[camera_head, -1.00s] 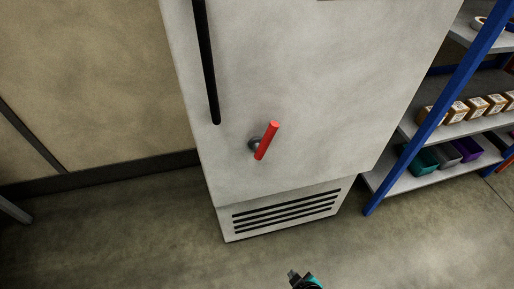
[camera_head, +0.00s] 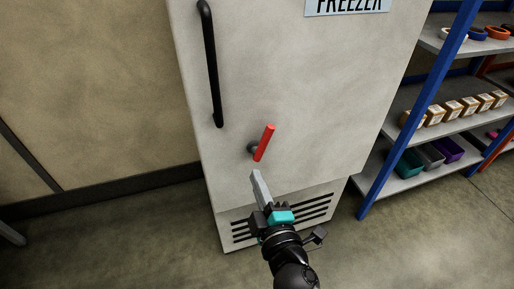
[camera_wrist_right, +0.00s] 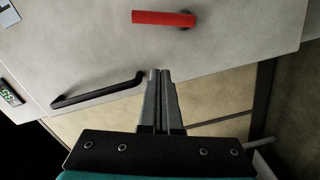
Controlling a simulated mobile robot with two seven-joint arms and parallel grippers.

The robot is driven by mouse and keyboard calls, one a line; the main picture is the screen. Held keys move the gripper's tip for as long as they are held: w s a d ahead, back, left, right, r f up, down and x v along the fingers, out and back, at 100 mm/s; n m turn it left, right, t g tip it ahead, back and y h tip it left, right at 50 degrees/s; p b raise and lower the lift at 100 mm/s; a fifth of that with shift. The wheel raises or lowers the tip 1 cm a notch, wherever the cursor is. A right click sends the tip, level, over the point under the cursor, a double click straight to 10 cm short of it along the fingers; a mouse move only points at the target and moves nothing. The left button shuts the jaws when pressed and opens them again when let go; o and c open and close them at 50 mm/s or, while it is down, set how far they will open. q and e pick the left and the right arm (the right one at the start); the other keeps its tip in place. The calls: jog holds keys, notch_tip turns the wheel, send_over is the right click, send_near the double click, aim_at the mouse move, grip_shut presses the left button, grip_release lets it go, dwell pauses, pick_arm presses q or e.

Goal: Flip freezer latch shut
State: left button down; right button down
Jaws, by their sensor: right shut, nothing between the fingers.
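The white freezer (camera_head: 310,90) stands upright in the head view with its door closed against the body as far as I can see. Its red latch (camera_head: 264,143) sits low on the door on a dark round pivot, tilted a little from upright. The latch also shows at the top of the right wrist view (camera_wrist_right: 163,18). My right gripper (camera_head: 256,176) is shut and empty. Its fingertips are just below the latch in the head view, apart from it. In the right wrist view the closed fingers (camera_wrist_right: 160,75) point toward the door. My left gripper is not in view.
A long black door handle (camera_head: 211,70) is left of the latch, and also in the wrist view (camera_wrist_right: 97,92). A vent grille (camera_head: 315,207) is at the freezer's base. A blue-framed shelf (camera_head: 420,105) with boxes and bins stands at right.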

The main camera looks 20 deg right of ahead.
aim_at(261, 144)
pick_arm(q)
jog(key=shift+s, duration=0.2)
pick_arm(e)
jog(key=shift+s+r, duration=0.1)
jog(key=shift+r, duration=0.7)
jog(key=w+d, duration=0.1)
jog(key=w, duration=0.2)
jog(key=w+d+f, duration=0.1)
jog(key=w, duration=0.3)
jog(key=w+d, duration=0.2)
jog(key=w, duration=0.2)
jog(key=shift+f, duration=0.3)
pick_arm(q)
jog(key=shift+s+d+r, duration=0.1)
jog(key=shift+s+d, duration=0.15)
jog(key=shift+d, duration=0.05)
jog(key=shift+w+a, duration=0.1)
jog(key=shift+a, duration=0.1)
